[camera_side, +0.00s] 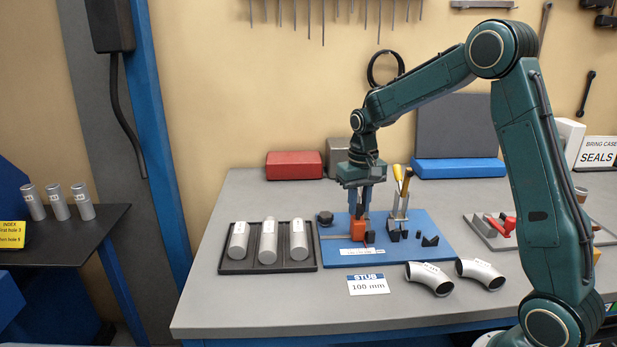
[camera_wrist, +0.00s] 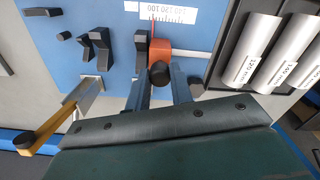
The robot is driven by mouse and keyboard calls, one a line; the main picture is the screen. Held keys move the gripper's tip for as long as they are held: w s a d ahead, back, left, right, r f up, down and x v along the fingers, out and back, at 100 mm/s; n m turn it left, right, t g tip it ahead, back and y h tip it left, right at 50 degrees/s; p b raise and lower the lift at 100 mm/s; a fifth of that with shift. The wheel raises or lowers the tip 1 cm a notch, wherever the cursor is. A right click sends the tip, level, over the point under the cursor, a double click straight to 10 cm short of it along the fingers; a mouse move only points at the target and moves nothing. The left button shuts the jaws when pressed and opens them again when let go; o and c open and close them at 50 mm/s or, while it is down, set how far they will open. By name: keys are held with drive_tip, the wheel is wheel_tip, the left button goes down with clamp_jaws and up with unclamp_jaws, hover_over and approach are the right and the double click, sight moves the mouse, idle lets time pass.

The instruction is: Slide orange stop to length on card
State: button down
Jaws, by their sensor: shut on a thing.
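The orange stop (camera_side: 357,228) sits on the blue fixture board, above a white printed scale (camera_side: 359,252). My gripper (camera_side: 360,207) points down from above and is shut on the orange stop. In the wrist view the stop (camera_wrist: 178,51) lies at the fingertips, with a round black knob (camera_wrist: 160,74) on it. A thin red line stands beside the stop at the scale (camera_wrist: 170,11), whose numbers appear upside down; I cannot read the stop's exact setting. The card (camera_side: 368,284) reads "STUB 100 mm" and lies at the table's front.
A black tray (camera_side: 312,263) with several labelled metal tubes is left of the board. Two metal elbows (camera_side: 430,279) lie in front. A red box (camera_side: 294,165) is behind.

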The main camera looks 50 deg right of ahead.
drive_tip(key=c, duration=1.2)
unclamp_jaws()
drive_tip(key=shift+c, duration=0.2)
drive_tip(key=shift+r, duration=0.1)
wheel_tip(320, 180, up, 14)
drive_tip(key=s+a+r+n+t, duration=0.35)
drive_tip(key=s+a, duration=0.55)
drive_tip(key=s, duration=0.3)
drive_tip(key=s+a+f+n+t, duration=0.1)
drive_tip(key=s+a+f, duration=0.1)
drive_tip(key=s, duration=0.4)
drive_tip(key=s+a+f+n+t, duration=0.1)
drive_tip(key=s+a+f, duration=0.1)
drive_tip(key=s, duration=0.4)
drive_tip(key=shift+s+a+f, duration=0.3)
drive_tip(key=shift+a+f, duration=0.1)
drive_tip(key=shift+a, duration=0.15)
